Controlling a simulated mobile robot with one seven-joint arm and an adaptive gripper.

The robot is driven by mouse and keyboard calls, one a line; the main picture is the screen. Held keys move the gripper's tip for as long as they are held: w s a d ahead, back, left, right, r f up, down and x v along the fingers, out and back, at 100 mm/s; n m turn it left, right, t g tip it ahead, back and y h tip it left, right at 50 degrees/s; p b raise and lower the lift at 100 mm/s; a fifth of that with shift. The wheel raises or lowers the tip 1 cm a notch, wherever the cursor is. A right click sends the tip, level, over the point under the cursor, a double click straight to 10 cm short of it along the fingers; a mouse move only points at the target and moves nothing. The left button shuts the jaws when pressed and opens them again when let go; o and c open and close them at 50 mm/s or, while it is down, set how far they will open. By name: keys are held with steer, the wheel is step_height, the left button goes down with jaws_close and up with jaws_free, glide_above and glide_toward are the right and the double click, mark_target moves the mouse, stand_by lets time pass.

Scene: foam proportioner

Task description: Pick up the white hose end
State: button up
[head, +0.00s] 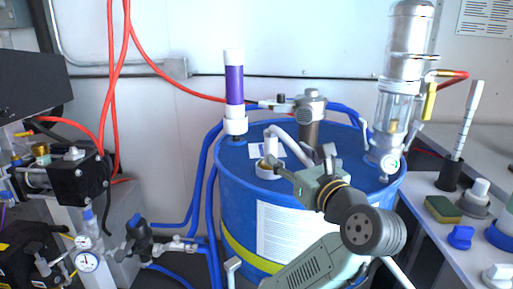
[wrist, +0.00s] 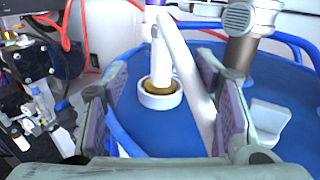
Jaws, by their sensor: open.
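The white hose (head: 288,143) rises from a white collar (head: 267,172) on top of the blue drum (head: 232,185), then bends over and slants down to the right. In the wrist view the hose's upright end (wrist: 161,65) stands in the collar (wrist: 160,101) around a brass-coloured ring. The slanting part (wrist: 188,70) runs down between my fingers, closer to the right one. My gripper (head: 300,162) is over the drum top. It is open, with its two padded fingers apart in the wrist view (wrist: 163,115). I cannot tell whether the right finger touches the hose; its lower part is hidden in the head view.
A purple-and-white cylinder (head: 234,90) stands behind the collar. A metal fitting (head: 310,108) and a tall clear-and-metal filter (head: 400,85) stand at the drum's back and right. Blue hoses (head: 206,170) pass its left side. A side table (head: 450,225) holds bottles and a sponge.

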mark_target(274, 142)
steer(key=shift+w+f, duration=0.15)
steer(key=shift+w, duration=0.1)
steer(key=p+x, duration=0.2)
steer(key=x, duration=0.8)
steer(key=shift+w+p, duration=0.15)
steer(key=shift+p, duration=0.25)
steer(key=shift+d, duration=0.1)
jaws_close()
